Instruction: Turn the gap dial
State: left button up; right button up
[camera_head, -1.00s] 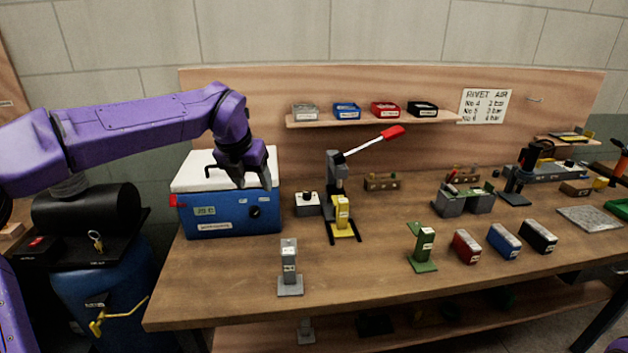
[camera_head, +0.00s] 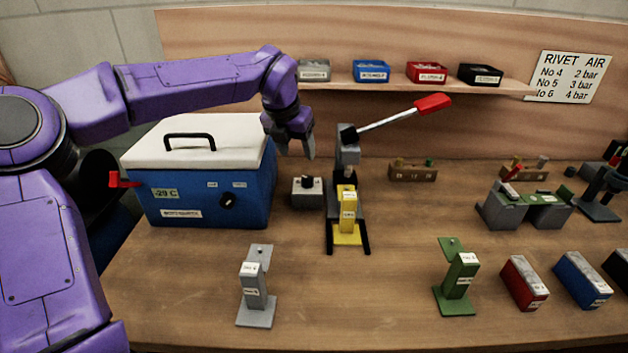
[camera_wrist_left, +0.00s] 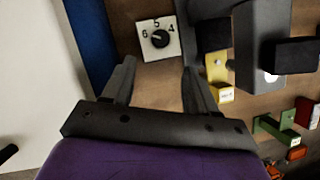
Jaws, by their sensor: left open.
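The gap dial (camera_head: 308,192) is a small light box with a black knob, standing on the bench between the blue cooler and the lever press. In the left wrist view the dial (camera_wrist_left: 157,39) shows the marks 6, 5 and 4 around its black knob. I cannot tell for sure which mark the knob points to. My left gripper (camera_head: 296,148) is open and empty, with its fingers pointing down above the dial, not touching it. In the left wrist view the dial lies beyond the open fingertips (camera_wrist_left: 160,70), between them. My right gripper is not in view.
The blue cooler (camera_head: 210,196) with a white lid stands left of the dial. The press (camera_head: 347,150), with a red-tipped lever (camera_head: 432,104) and yellow block (camera_head: 348,208), stands close on the right. A grey stand (camera_head: 255,285) is nearer the front. The bench front middle is clear.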

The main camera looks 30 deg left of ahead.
aim_at(307, 178)
pick_arm(q)
jog(key=p+x, duration=0.1)
jog(key=x, duration=1)
jog(key=shift+w+f, duration=0.15)
jog(key=shift+w, duration=0.05)
jog(key=c, duration=1)
